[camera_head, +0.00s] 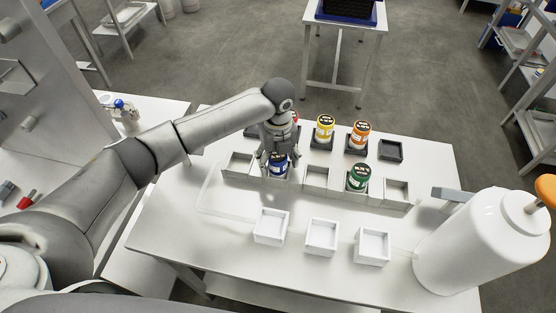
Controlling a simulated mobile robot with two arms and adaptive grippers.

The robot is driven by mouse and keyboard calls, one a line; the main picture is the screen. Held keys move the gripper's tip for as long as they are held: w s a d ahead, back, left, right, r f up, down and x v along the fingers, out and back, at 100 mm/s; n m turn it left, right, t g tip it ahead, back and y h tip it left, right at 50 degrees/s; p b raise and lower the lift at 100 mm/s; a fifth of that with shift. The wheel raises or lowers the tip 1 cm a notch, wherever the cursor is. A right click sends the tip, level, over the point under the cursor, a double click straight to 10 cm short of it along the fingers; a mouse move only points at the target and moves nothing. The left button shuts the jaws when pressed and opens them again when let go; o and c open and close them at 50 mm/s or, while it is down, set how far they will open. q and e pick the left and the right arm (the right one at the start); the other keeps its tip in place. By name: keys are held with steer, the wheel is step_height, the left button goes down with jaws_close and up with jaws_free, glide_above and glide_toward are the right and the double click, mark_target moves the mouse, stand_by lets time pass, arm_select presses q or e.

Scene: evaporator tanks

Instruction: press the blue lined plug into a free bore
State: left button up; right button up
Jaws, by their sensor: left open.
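The blue lined plug (279,168) is a blue can-shaped piece with a pale band and a dark top. It stands in the second grey square bore from the left in the middle row on the white table. My left gripper (273,157) points down right at it, with its fingers open at the plug's upper part; contact cannot be told. The gripper hides part of the plug. Empty grey bores are at the far left (238,164), in the middle (316,178) and at the far right (397,191). A green plug (358,178) stands in another. My right gripper is out of view.
Yellow (324,128) and orange (360,134) plugs stand in dark holders behind, with a partly hidden red one (295,117) and an empty dark holder (391,150). White boxes (321,237) stand in front. A white tank (480,245) is at the right.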

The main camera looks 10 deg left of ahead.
arm_select(q)
step_height(320, 180, up, 11)
steer(key=shift+f+b, duration=0.1)
steer(key=shift+b, duration=1)
steer(key=shift+r, duration=0.55)
steer(key=shift+f, duration=0.1)
